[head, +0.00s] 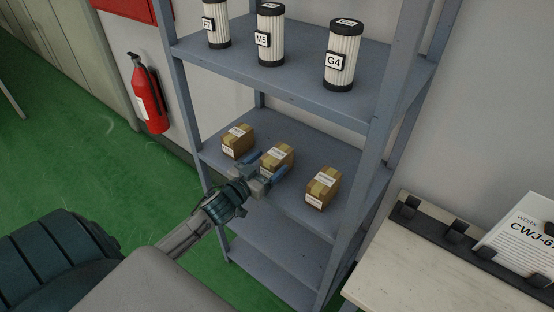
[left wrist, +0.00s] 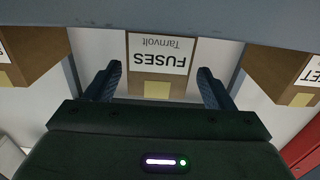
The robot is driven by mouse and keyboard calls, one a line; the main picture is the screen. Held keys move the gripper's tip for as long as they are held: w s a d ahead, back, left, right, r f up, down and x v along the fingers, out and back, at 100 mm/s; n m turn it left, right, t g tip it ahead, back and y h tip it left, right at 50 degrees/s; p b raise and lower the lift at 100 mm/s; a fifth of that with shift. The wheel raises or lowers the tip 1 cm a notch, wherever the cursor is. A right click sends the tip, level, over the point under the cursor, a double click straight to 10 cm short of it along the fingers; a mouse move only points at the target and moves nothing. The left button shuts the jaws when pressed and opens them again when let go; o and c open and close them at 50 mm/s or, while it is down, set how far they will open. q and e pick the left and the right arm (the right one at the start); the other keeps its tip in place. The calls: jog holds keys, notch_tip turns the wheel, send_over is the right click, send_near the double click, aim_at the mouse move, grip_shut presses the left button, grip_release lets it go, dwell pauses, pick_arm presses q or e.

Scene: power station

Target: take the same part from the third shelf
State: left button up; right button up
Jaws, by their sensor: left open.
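My left gripper (head: 267,164) is open at the front of the middle cardboard box (head: 279,154) on the shelf below the filters. In the left wrist view, which is upside down, the middle box (left wrist: 160,85) shows a white label reading "FUSES Tarnvolt". It lies between and beyond the two open fingertips (left wrist: 160,72), with a gap on each side. A similar box (head: 237,142) stands to its left and another (head: 323,187) to its right. Their labels are too small to read in the head view. My right gripper is not in view.
The grey shelf above (head: 285,68) holds three white filters marked F7, M5 and G4. Grey uprights (head: 377,145) frame the rack. A red fire extinguisher (head: 147,95) is at left. A pale bench (head: 430,260) with a sign stands at right.

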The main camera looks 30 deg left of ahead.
aim_at(287, 147)
pick_arm(q)
jog(key=shift+w+d+r, duration=0.1)
jog(key=shift+w+r, duration=0.05)
jog(key=shift+w, duration=0.35)
jog(key=shift+w+d+r, duration=0.1)
jog(key=shift+w+r, duration=0.05)
jog(key=shift+w, duration=0.35)
jog(key=shift+w+d+f+b, duration=0.1)
jog(key=shift+w+b, duration=0.3)
jog(key=shift+w, duration=0.75)
jog(key=c, duration=1.3)
